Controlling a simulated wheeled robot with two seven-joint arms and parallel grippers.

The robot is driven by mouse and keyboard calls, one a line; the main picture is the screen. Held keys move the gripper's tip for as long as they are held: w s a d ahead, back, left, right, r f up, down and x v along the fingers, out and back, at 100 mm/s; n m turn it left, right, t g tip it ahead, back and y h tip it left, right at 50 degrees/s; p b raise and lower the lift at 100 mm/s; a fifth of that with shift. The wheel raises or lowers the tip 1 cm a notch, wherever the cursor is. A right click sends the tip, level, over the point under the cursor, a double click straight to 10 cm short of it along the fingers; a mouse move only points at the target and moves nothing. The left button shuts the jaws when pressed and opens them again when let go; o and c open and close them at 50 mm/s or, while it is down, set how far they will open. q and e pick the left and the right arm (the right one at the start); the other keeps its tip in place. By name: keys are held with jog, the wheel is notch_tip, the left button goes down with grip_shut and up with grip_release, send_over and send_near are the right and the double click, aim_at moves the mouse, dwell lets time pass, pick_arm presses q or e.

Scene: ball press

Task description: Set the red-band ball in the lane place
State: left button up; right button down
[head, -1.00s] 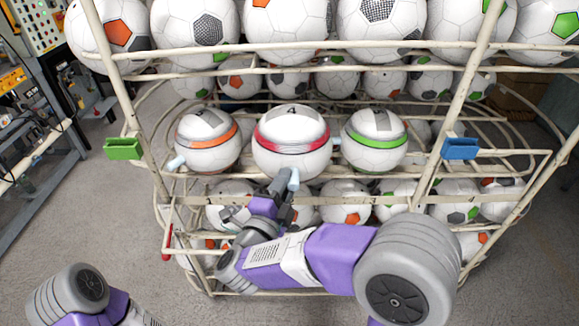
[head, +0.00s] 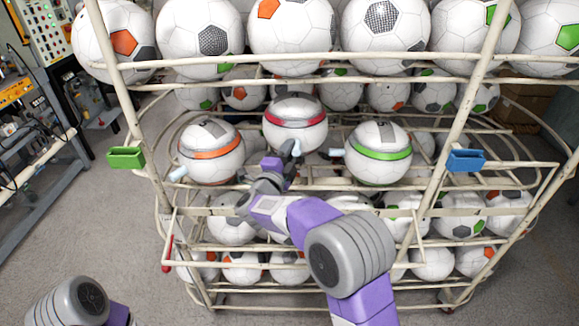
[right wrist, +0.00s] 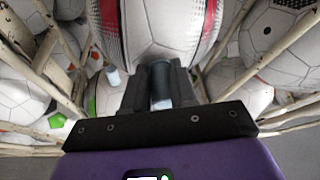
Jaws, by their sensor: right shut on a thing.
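The red-band ball (head: 297,108) is white with a red band and a grey top patch. It is in the middle of the rack's middle level, between and behind the orange-band ball (head: 212,165) and the green-band ball (head: 378,167). My right gripper (head: 290,151) is at its near side, shut on its pale peg handle. In the right wrist view the ball (right wrist: 160,30) fills the top centre, and the peg (right wrist: 160,88) shows between the dark fingers. I cannot tell whether the ball rests on the rails. My left gripper is out of view.
The white wire rack (head: 330,212) holds several balls above and below. A green holder (head: 126,158) is on its left post and a blue holder (head: 466,160) on its right. Pale pegs stick out from both side balls. Grey floor (head: 105,225) is clear at left.

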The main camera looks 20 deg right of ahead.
notch_tip(320, 180, down, 5)
jog(key=shift+w+r+b, duration=0.1)
jog(key=shift+r+b, duration=0.1)
jog(key=shift+b, duration=0.5)
jog(key=c, duration=0.8)
grip_release()
jog(key=shift+c, duration=0.2)
jog(key=v, duration=1.2)
jog(key=shift+p, duration=0.35)
jog(key=shift+f, duration=0.15)
